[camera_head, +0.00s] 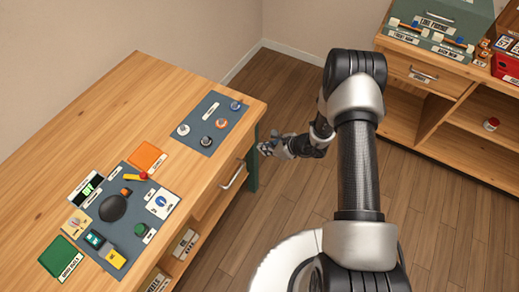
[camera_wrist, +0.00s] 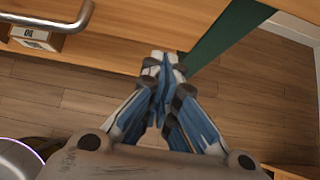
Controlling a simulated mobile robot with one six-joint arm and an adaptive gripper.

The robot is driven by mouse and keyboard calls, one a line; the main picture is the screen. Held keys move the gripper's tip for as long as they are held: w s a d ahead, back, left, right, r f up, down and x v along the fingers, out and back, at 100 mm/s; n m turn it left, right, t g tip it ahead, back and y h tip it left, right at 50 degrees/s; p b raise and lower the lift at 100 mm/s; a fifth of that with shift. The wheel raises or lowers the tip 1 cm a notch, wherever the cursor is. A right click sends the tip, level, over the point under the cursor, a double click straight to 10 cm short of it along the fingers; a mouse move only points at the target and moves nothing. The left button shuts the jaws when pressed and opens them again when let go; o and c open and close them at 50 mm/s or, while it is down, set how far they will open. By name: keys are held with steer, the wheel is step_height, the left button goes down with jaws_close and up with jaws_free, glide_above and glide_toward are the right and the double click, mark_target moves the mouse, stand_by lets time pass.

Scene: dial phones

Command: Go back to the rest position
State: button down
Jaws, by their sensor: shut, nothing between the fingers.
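Wooden floor shows beneath the fingers. The wooden table (camera_head: 135,100) carries a dark panel with several small devices.
A metal drawer handle (camera_head: 233,175) sticks out of the table front close to my gripper; it also shows in the wrist view (camera_wrist: 50,24). A wooden shelf unit (camera_head: 440,105) with boxes stands at the right. Wooden floor (camera_head: 280,90) between them is clear.

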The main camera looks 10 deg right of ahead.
steer(key=p+v, duration=0.3)
steer(key=v, duration=0.7)
steer(key=s+a+r+n+g, duration=0.1)
steer(key=s+a+r+n, duration=0.1)
steer(key=r+n, duration=0.5)
steer(key=s+a+r+n+g, duration=0.1)
steer(key=s+a+r+n, duration=0.15)
steer(key=r, duration=0.85)
steer(key=s+a+r+n+g, duration=0.1)
steer(key=s+a+r+n, duration=0.25)
steer(key=r, duration=0.55)
steer(key=s+d+r+n+t+h, duration=0.1)
steer(key=s+d+r+n+h, duration=0.2)
steer(key=s+r+n, duration=0.3)
steer(key=s+d+r+n+t+h, duration=0.1)
steer(key=s+d+r+n+h, duration=0.3)
steer(key=s, duration=0.7)
step_height(320, 180, up, 2)
steer(key=shift+s+d+r+n, duration=0.3)
steer(key=shift+d+n, duration=0.4)
steer(key=shift+n, duration=0.4)
